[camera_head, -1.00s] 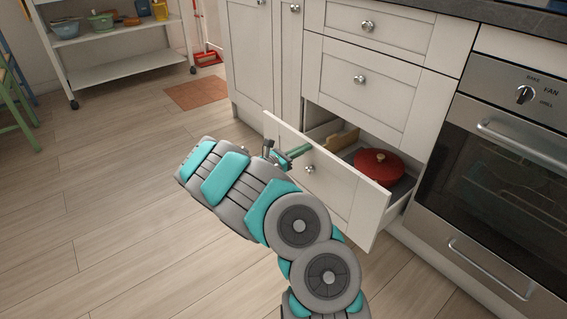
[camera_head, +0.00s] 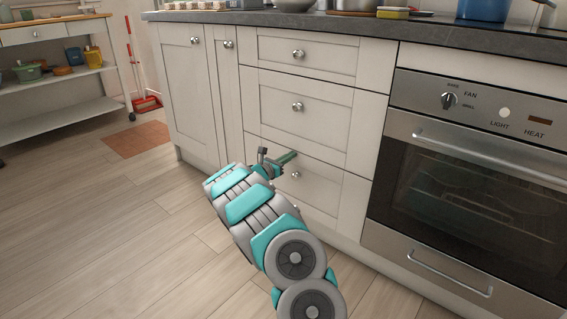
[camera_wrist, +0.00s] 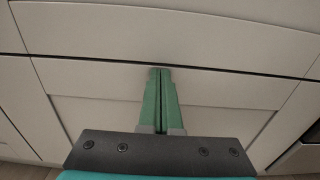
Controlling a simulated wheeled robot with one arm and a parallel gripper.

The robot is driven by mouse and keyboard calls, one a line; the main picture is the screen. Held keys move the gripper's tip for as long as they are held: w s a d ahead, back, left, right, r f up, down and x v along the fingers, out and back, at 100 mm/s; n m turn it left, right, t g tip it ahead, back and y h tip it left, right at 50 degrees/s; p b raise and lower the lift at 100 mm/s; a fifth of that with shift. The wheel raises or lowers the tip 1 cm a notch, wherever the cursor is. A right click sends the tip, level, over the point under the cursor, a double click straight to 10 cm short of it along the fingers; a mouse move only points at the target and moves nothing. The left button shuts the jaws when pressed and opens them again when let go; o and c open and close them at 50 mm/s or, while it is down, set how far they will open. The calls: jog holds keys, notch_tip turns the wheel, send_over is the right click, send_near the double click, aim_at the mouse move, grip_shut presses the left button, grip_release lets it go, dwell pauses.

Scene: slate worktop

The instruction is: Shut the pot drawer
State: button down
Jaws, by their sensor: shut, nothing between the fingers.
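The pot drawer (camera_head: 325,196) is the bottom drawer of the white cabinet, left of the oven. Its front looks flush with the drawers above, and its inside and the red pot are hidden. Its round knob (camera_head: 295,175) shows just right of my gripper. My gripper (camera_head: 292,155) is shut and empty, its tips at the upper part of the drawer front. In the wrist view my gripper (camera_wrist: 160,72) has its green fingers together, tips near the seam at the top edge of the drawer front (camera_wrist: 215,118). I cannot tell whether they touch it.
The oven (camera_head: 470,180) stands right of the drawers, with a protruding handle. Two more drawers (camera_head: 305,110) above are closed. A dark worktop (camera_head: 350,28) carries pots. A white shelf trolley (camera_head: 60,100) is at far left. The wooden floor (camera_head: 90,230) at left is clear.

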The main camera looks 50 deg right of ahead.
jog(key=shift+w+d+r, duration=0.1)
jog(key=shift+d+r, duration=0.15)
jog(key=shift+a, duration=0.1)
jog(key=a+p, duration=0.1)
jog(key=a, duration=1.3)
jog(key=shift+s+a+f, duration=0.15)
jog(key=shift+s+f, duration=0.1)
jog(key=shift+s, duration=0.1)
jog(key=s+a+r+m+g+y+p, duration=0.25)
jog(key=s+r+m+g, duration=0.25)
jog(key=s+r+m, duration=0.55)
jog(key=s+a+r+m+g+y+p, duration=0.1)
jog(key=s+a+r+y, duration=0.1)
jog(key=s+a+r, duration=0.3)
jog(key=s+a+r+m+y+p, duration=0.1)
jog(key=s+a+r+m, duration=0.15)
jog(key=s, duration=0.35)
jog(key=s+a+m+t+y+p, duration=0.1)
jog(key=s+a+y, duration=0.3)
jog(key=a, duration=0.8)
jog(key=s+a+f+m+t+y+p, duration=0.1)
jog(key=s+a+m+y+p, duration=0.1)
jog(key=s+a, duration=0.6)
jog(key=s+a+f+m+t+y+p, duration=0.1)
jog(key=s+a+y+p, duration=0.2)
jog(key=a, duration=1.3)
jog(key=s+y, duration=0.3)
jog(key=shift+t, duration=0.3)
